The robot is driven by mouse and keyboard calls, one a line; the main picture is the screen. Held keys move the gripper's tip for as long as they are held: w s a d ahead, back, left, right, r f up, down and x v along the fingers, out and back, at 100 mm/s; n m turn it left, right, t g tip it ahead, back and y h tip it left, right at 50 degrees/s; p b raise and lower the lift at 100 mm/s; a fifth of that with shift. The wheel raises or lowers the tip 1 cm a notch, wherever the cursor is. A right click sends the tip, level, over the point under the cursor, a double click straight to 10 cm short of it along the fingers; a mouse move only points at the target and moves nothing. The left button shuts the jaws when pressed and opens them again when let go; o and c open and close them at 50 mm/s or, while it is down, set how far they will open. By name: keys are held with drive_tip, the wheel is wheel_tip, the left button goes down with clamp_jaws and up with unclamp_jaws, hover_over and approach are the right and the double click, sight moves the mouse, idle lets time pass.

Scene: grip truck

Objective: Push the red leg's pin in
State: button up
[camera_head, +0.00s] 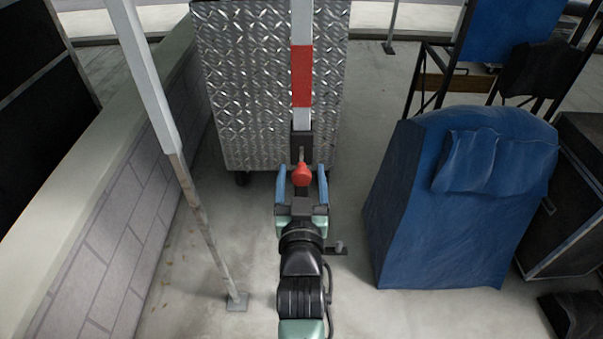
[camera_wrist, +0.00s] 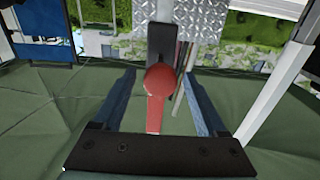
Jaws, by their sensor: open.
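The leg (camera_head: 302,75) with a red band stands upright in front of the diamond-plate case in the head view. A black bracket (camera_head: 301,143) is on its lower part. The red pin (camera_head: 302,175), with a rounded head, sticks out from the bracket toward me. It also shows in the wrist view (camera_wrist: 159,82), in front of the black bracket (camera_wrist: 161,45). My gripper (camera_head: 302,180) is open, with its blue fingers on either side of the red pin's head and visible gaps to both. In the wrist view my gripper (camera_wrist: 160,95) also spans the pin without touching it. How deep the pin sits is hidden.
A metal diamond-plate case (camera_head: 262,80) stands behind the leg. A white pole (camera_head: 190,190) with a floor foot is at left, beside a low block wall (camera_head: 100,230). A blue padded bundle (camera_head: 450,215) stands at right. Bare floor lies between them.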

drive_tip(key=shift+w, duration=0.15)
drive_tip(key=shift+c, duration=0.2)
clamp_jaws()
idle(1.2)
